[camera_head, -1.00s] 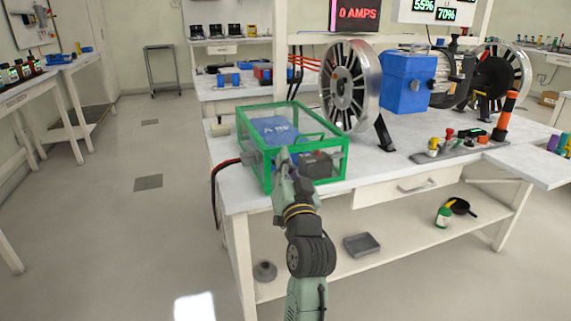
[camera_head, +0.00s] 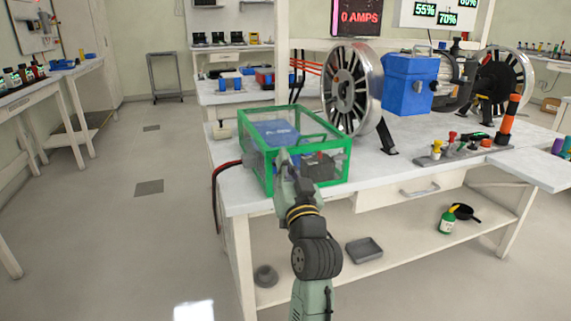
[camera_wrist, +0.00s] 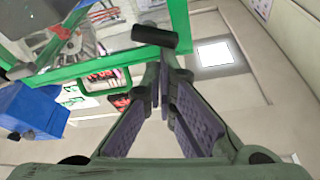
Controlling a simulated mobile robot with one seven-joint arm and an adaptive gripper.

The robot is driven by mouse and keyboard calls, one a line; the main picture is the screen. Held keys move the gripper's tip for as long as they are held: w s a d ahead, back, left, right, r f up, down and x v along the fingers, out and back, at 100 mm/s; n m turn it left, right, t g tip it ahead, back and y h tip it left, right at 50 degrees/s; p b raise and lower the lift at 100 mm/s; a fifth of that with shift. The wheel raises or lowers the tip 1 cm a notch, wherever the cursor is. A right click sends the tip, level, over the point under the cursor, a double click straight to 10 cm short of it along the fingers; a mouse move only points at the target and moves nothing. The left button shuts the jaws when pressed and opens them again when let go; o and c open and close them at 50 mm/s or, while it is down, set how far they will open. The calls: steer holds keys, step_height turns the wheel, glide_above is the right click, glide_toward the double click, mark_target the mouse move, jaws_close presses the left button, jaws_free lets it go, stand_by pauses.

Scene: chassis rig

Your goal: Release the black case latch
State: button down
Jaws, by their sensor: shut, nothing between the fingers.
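The case (camera_head: 262,111) is a clear box with a green frame at the left end of the workbench. Its green edge also crosses the wrist view (camera_wrist: 90,68). A blue block (camera_head: 277,132) and a dark block (camera_head: 318,167) show inside it. My gripper (camera_head: 282,158) is in front of the case's near side, its tips close to the frame; I cannot tell whether they touch. In the wrist view my gripper (camera_wrist: 166,62) has its fingertips together and empty. A short black bar (camera_wrist: 155,37), perhaps the latch, lies just beyond the tips. In the head view my gripper hides that spot.
The workbench (camera_head: 235,190) also holds a spoked metal wheel (camera_head: 352,88), a blue unit (camera_head: 408,85) and a panel of coloured knobs (camera_head: 462,148). A red and black cable (camera_head: 217,180) hangs off the bench's left edge.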

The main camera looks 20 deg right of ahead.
steer(key=shift+a+n+y+b, duration=0.25)
steer(key=shift+n+y+b, duration=0.35)
steer(key=shift+n+b, duration=0.7)
stand_by(1.4)
steer(key=shift+p, duration=0.3)
steer(key=s+p, duration=0.1)
steer(key=s, duration=0.8)
steer(key=shift+s+d+r, duration=0.25)
steer(key=shift+r, duration=0.05)
